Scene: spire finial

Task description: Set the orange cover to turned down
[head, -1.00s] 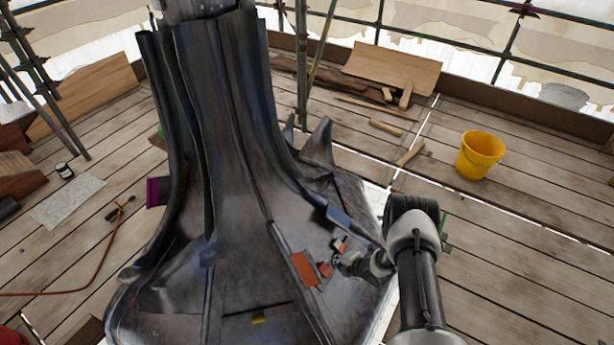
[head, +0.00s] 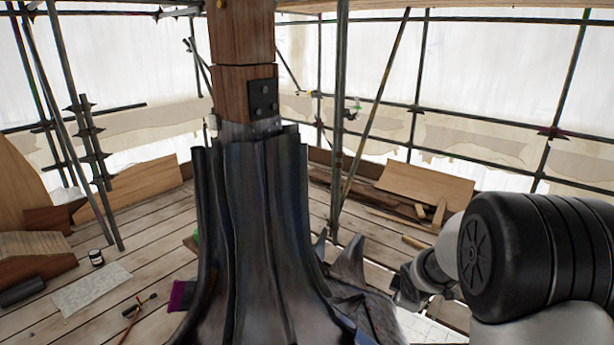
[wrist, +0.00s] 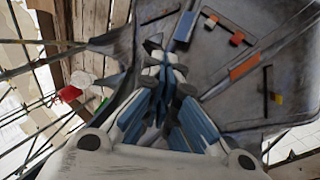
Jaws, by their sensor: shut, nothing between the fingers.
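The orange cover (wrist: 245,67) shows in the wrist view as a small flat orange rectangle on the dark grey metal skirt (wrist: 225,110), right of my gripper. I cannot tell from this angle whether it is turned up or down. Two smaller orange-red pieces sit above it in the picture, the nearer one a small block (wrist: 237,38). My gripper (wrist: 163,62) is shut and empty, apart from the cover. In the head view the cover is out of sight, and my arm fills the lower right.
A blue block (wrist: 184,27) and a yellow piece (wrist: 278,98) are also on the metal. In the head view the fluted spire (head: 262,230) rises centrally, with pointed metal leaves (head: 350,262) at its right. Scaffold poles (head: 338,120) stand behind. Plank floor (head: 165,250) lies left.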

